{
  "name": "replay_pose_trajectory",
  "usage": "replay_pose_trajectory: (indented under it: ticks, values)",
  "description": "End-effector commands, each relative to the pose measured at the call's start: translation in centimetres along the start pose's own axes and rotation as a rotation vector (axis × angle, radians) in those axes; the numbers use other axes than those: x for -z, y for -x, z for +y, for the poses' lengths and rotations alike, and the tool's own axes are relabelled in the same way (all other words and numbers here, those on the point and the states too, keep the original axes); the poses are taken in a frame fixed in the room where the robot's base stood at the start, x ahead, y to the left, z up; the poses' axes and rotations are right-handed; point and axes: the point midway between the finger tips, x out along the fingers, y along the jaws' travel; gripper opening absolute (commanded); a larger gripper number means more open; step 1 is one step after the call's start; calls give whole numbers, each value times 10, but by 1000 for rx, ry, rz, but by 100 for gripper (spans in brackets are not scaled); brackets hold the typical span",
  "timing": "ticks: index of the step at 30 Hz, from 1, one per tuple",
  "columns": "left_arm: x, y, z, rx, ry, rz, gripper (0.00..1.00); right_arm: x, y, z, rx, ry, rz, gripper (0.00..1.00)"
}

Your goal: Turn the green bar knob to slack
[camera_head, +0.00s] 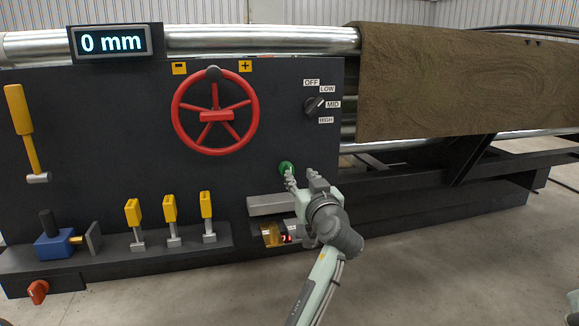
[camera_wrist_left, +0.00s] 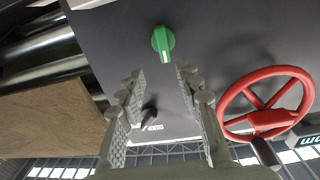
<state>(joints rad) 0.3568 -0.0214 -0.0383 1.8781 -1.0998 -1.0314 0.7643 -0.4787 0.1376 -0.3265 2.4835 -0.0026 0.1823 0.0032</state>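The green bar knob (camera_head: 286,167) is on the dark panel, below and right of the red wheel, partly covered by my left gripper (camera_head: 303,178). In the left wrist view the knob (camera_wrist_left: 162,42) shows whole, its bar nearly upright in the picture with a white mark at the lower end. My left gripper (camera_wrist_left: 160,73) is open and empty, its ridged fingers pointing at the panel. The knob appears just beyond the fingertips, between their lines; I see no contact. No slack label is readable.
The red handwheel (camera_head: 215,112) is left of the knob, and a black selector (camera_head: 314,106) marked OFF to HIGH is above right. A display (camera_head: 110,41) reads 0 mm. Several yellow levers (camera_head: 169,210) stand lower left. A brown turf roll (camera_head: 460,80) hangs at the right.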

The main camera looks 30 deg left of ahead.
Motion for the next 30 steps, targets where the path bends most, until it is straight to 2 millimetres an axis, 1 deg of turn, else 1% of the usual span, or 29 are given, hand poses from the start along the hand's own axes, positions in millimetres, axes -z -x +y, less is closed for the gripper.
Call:
replay_pose_trajectory:
  ticks: [3,5,12,15,19,27,29,30]
  values:
    - [3,-13,-7,42,10,-5,34,0,0,0,0,0,0,0]
    - [3,-21,-8,43,9,-4,34,0,0,0,0,0,1,0]
    - [3,-60,-10,41,8,-4,34,1,0,0,0,1,10,0]
    - [2,-71,-9,39,8,-4,34,2,0,0,0,1,16,0]
    - [2,-80,-10,38,8,-6,34,3,0,0,0,1,20,0]
    - [2,-81,-9,37,9,-6,34,3,0,1,-1,2,21,0]
    - [2,-81,-9,37,9,-6,28,3,0,1,-1,2,20,0]
    - [2,-81,-9,37,9,-6,23,3,0,1,-1,2,20,0]
